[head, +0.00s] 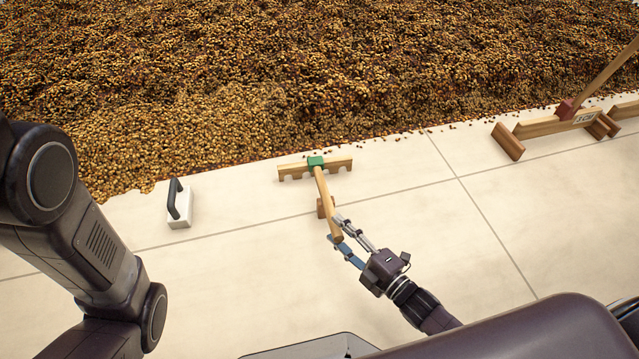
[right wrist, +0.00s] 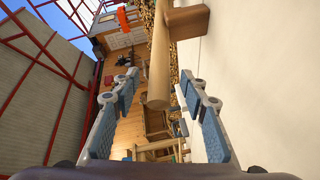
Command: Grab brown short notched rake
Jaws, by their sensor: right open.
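The brown short notched rake (head: 322,190) lies on the pale floor in the middle of the head view. Its notched wooden bar has a green block in the centre and sits near the bean pile. Its handle points toward me, propped on a small brown block (head: 321,208). My right gripper (head: 337,229) is open, with a finger on each side of the handle's near end. In the right wrist view the round handle (right wrist: 158,75) stands between the two blue-padded fingers, with gaps showing on both sides. My left gripper is out of view.
A large bean pile (head: 300,70) covers the back. A white block with a black handle (head: 178,205) stands to the left. A larger wooden rake with a red joint (head: 550,126) rests at the right. The pale floor between them is clear.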

